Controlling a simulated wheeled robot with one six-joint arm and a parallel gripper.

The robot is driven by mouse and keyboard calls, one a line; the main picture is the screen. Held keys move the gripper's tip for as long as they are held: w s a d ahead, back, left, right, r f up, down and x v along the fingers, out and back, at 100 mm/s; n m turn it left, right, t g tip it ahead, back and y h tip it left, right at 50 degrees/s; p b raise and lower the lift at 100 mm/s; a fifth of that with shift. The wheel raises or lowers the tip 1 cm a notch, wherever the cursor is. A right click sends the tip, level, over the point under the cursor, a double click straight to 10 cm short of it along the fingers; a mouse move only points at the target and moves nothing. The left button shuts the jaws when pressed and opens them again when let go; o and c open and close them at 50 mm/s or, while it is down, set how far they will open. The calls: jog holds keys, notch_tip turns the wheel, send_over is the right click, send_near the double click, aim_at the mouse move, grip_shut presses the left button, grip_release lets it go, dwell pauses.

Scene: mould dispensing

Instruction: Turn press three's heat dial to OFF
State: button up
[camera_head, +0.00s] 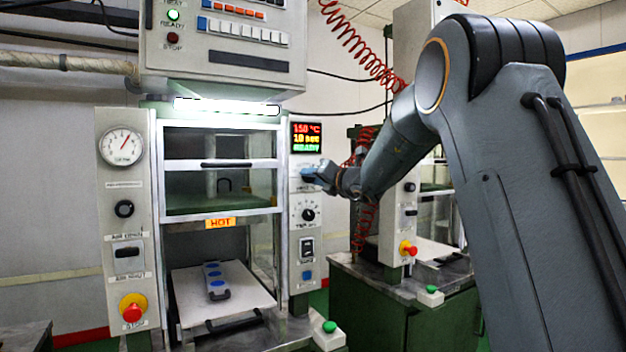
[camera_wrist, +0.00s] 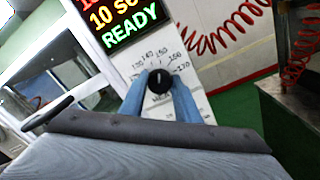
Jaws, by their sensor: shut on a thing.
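The heat dial (camera_wrist: 159,81) is a round black knob on a pale panel, ringed by printed numbers such as 140 and 150, in the wrist view. My gripper (camera_wrist: 160,88) has its two blue fingers on either side of the knob and is shut on it. In the head view my gripper (camera_head: 312,175) is at the press's right-hand panel, just below the display, and hides the knob there. The display (camera_head: 306,137) shows 150 °C in red, 10 sec in yellow and READY in green. The knob's exact pointer setting is too small to read.
A second black dial (camera_head: 308,214) sits just below my gripper, with a rocker switch (camera_head: 307,248) under it. The press's glass guard (camera_head: 220,160) is to the left, above a HOT label (camera_head: 220,223). Red coiled hose (camera_head: 352,45) hangs behind my arm.

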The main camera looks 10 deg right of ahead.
jog(key=shift+s+a+r+n+h+b, duration=0.15)
jog(key=shift+n+h+b, duration=0.1)
jog(key=shift+n+b, duration=6.05)
jog(key=shift+a+r+n+h+b, duration=0.1)
jog(key=shift+n+h+b, duration=0.15)
jog(key=shift+n+b, duration=6)
jog(key=m+b, duration=0.2)
jog(key=shift+b, duration=0.3)
jog(key=o, duration=1)
jog(key=shift+o, duration=0.2)
jog(key=shift+f, duration=0.1)
